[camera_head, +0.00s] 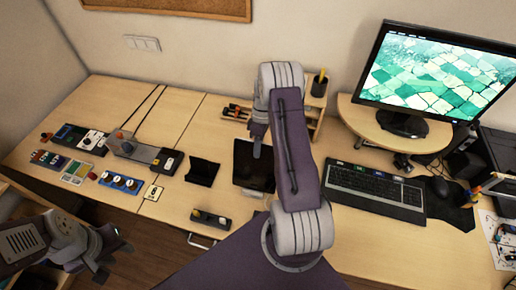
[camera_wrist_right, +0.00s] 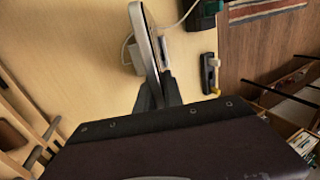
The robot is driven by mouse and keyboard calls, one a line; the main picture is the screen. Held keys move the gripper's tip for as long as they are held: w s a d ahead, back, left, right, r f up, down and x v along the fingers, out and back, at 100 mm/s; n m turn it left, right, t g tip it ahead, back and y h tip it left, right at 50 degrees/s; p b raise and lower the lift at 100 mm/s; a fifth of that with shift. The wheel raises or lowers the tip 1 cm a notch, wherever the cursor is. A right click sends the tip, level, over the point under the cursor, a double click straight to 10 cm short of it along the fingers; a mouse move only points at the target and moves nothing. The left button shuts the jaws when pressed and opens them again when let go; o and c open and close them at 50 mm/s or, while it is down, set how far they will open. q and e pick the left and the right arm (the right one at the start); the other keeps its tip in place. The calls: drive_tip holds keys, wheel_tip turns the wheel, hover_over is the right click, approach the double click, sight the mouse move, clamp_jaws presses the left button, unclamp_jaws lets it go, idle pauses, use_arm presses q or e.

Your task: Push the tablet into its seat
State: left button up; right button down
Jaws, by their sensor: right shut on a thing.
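The dark tablet (camera_head: 253,163) is in the middle of the desk in the head view, partly covered by my right arm. In the right wrist view the tablet (camera_wrist_right: 146,48) shows nearly edge-on, with a pale rim. My right gripper (camera_wrist_right: 158,93) is shut on it, and its jaws are mostly hidden in the head view. A black angled stand (camera_head: 202,171), which looks like the seat, is on the desk left of the tablet and apart from it in the head view. My left gripper (camera_head: 108,252) looks open and empty, in front of the desk at the lower left.
A keyboard (camera_head: 375,187), mouse and monitor (camera_head: 440,72) are to the right. A wooden organizer (camera_head: 311,117) is behind my right arm. Several small boxes and modules lie left of the stand. A small dark holder (camera_head: 211,218) is near the front edge.

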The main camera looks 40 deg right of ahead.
drive_tip(key=shift+s+a+f+b, duration=0.15)
drive_tip(key=shift+f+b, duration=0.2)
drive_tip(key=shift+f, duration=0.25)
drive_tip(key=c, duration=1.4)
unclamp_jaws()
drive_tip(key=shift+r, duration=0.1)
drive_tip(key=b+v, duration=0.1)
drive_tip(key=v, duration=0.8)
drive_tip(key=shift+b, duration=0.3)
